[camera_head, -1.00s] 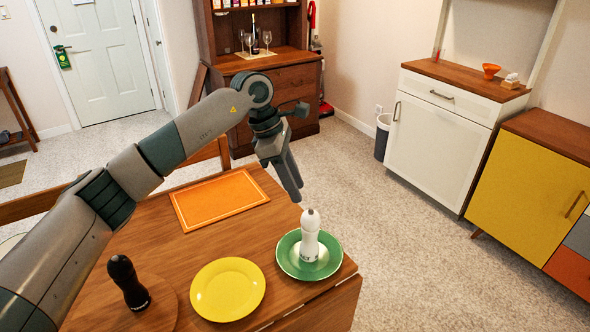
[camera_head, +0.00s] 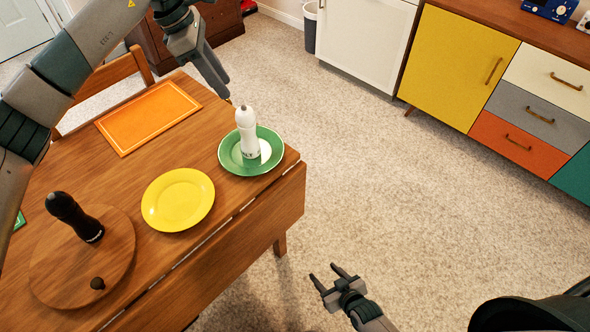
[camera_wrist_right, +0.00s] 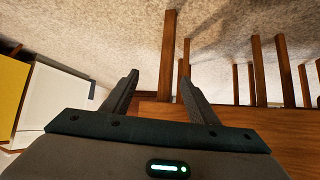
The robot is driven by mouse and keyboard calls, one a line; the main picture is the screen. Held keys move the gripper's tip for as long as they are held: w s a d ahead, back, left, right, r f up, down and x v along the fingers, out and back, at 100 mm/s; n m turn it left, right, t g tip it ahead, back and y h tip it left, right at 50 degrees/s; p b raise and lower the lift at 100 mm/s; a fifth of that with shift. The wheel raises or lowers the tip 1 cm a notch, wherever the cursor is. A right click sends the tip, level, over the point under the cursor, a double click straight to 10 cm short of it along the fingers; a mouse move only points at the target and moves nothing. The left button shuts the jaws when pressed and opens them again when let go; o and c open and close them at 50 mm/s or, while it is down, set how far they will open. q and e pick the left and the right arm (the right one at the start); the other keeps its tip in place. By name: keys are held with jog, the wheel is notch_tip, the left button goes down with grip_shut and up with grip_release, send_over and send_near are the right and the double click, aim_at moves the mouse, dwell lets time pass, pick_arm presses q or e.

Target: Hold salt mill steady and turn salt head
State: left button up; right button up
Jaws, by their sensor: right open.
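The white salt mill (camera_head: 247,135) stands upright on a green plate (camera_head: 228,158) near the table's right corner. Its rounded head has a small dark tip. My left gripper (camera_head: 226,95) points down just left of and above the mill's head in the picture, seemingly apart from it; its fingers overlap, so their gap cannot be judged. My right gripper (camera_head: 327,279) is open and empty, out over the floor beyond the table's edge. In the right wrist view its two fingers (camera_wrist_right: 160,85) are spread with nothing between them. The salt mill is not recognizable in that view.
A yellow plate (camera_head: 160,223), an orange placemat (camera_head: 148,113) and a round wooden board (camera_head: 120,245) lie on the table (camera_head: 215,235). Open carpet lies right of the table.

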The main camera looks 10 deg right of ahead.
jog(key=w+r+t, duration=0.1)
jog(key=w+r, duration=0.5)
jog(key=r, duration=0.1)
jog(key=n+t+y, duration=0.4)
jog(key=y, duration=0.4)
send_near(254, 143)
jog(key=v, duration=0.6)
jog(key=shift+w+a+r, duration=0.1)
jog(key=shift+a+r, duration=0.05)
jog(key=shift+r, duration=0.2)
jog(key=shift+w+a, duration=0.1)
jog(key=shift+w, duration=0.1)
jog(key=x, duration=1.7)
jog(key=shift+w+f, duration=0.1)
jog(key=shift+f, duration=0.25)
